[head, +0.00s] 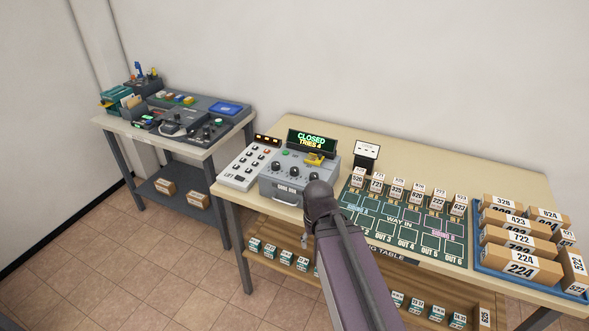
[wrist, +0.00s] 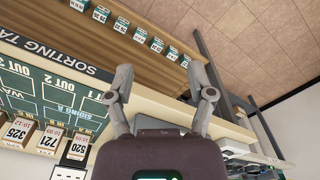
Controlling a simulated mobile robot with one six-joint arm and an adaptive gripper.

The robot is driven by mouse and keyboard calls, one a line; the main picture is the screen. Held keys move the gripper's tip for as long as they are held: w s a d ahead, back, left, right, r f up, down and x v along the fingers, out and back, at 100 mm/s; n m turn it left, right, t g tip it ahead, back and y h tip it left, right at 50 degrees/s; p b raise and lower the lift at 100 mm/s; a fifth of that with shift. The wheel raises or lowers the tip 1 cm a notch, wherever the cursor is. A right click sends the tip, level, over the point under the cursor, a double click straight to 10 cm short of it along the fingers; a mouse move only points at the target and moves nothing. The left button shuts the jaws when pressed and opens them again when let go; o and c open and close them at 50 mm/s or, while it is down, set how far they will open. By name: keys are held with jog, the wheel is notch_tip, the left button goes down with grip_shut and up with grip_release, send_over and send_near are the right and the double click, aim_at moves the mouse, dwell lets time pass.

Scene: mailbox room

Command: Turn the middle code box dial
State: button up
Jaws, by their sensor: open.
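The grey code box (head: 284,190) stands on the sorting table in the head view. Its front top carries a row of dark dials, and the middle dial (head: 294,174) sits between the two others. A display (head: 312,139) behind it reads "CLOSED TRIES 4". In the wrist view my gripper (wrist: 160,75) is open, with its two fingers wide apart and nothing seen held between them. In the head view my arm covers the table front just right of the code box, and the fingers cannot be made out. The dial is not clearly visible in the wrist view.
A white keypad panel (head: 245,168) adjoins the box's left side. A green sorting mat (head: 400,241) with numbered blocks lies right, then a blue tray (head: 487,265) of parcels. A second table (head: 150,135) stands at left. Open tiled floor (head: 110,235) lies in front.

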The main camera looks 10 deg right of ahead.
jog(key=w+r+n+p, duration=0.7)
jog(key=w+r+p, duration=0.2)
jog(key=w, duration=0.5)
notch_tip(320, 180, up, 9)
jog(key=n+p, duration=0.9)
jog(key=n, duration=0.1)
send_over(294, 169)
jog(key=shift+d, duration=0.1)
jog(key=shift+f, duration=0.2)
notch_tip(294, 169, down, 14)
jog(key=b, duration=1.4)
jog(key=shift+r, duration=0.25)
grip_shut()
